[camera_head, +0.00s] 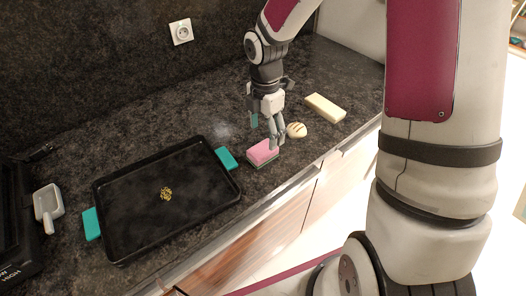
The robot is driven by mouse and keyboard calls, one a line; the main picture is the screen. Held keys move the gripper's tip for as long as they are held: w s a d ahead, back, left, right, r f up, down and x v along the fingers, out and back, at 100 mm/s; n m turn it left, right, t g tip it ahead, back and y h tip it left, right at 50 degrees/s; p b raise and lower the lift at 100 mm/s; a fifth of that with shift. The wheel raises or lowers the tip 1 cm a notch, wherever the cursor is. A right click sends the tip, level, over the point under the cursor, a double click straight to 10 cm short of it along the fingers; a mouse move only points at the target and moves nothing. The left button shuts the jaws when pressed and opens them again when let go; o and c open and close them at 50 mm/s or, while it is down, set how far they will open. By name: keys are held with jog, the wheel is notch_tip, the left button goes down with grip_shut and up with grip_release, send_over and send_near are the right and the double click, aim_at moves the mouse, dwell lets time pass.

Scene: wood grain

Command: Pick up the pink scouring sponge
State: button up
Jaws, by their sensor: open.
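The pink scouring sponge (261,153) lies flat on the dark countertop, near its front edge. It has a pink top and a darker layer beneath. My gripper (267,138) is open and points down just above the sponge's back and right side. Its near finger overlaps the right end of the sponge in the picture. I cannot tell whether it touches the sponge.
A black baking tray (118,249) with teal handles and a small golden thing (166,194) on it lies to the left. A small bread roll (296,130) and a cream block (325,108) lie right.

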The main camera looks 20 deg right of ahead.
aim_at(263, 148)
jog(key=shift+a+f, duration=0.15)
jog(key=shift+f, duration=1.8)
jog(key=shift+a+f, duration=0.15)
jog(key=shift+f, duration=1.8)
jog(key=c, duration=1.1)
jog(key=shift+r, duration=0.1)
jog(key=shift+w+r, duration=0.1)
jog(key=shift+r, duration=0.45)
notch_tip(263, 148, up, 2)
jog(key=shift+r, duration=0.1)
jog(key=s+r+p, duration=0.1)
jog(key=s, duration=1.5)
jog(key=shift+r+p, duration=0.25)
jog(key=shift+p, duration=0.1)
